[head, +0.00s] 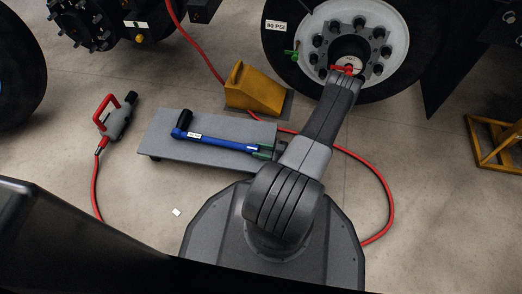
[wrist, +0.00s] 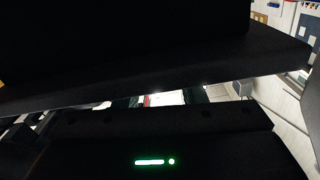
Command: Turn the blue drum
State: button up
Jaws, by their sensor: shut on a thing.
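No blue drum shows clearly in either view. My gripper (head: 347,71) is at the hub of the large wheel (head: 390,32) at the upper right, by a small red part and a round pale face (head: 348,62). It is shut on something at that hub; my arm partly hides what. In the wrist view a dark bulk fills the top, and a white surface with a red edge (wrist: 166,98) shows in a narrow gap.
A yellow chock (head: 257,90) stands against the wheel. A low grey creeper board (head: 170,150) carries a blue-handled wrench (head: 222,142). A red and black tool (head: 114,120) lies left. A red hose (head: 388,205) curves over the floor. A yellow stand (head: 490,145) is right.

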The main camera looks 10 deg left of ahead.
jog(key=o, duration=0.7)
jog(key=shift+o, duration=0.2)
jog(key=d+p, duration=0.2)
jog(key=d, duration=1.1)
jog(key=shift+s+d, duration=0.4)
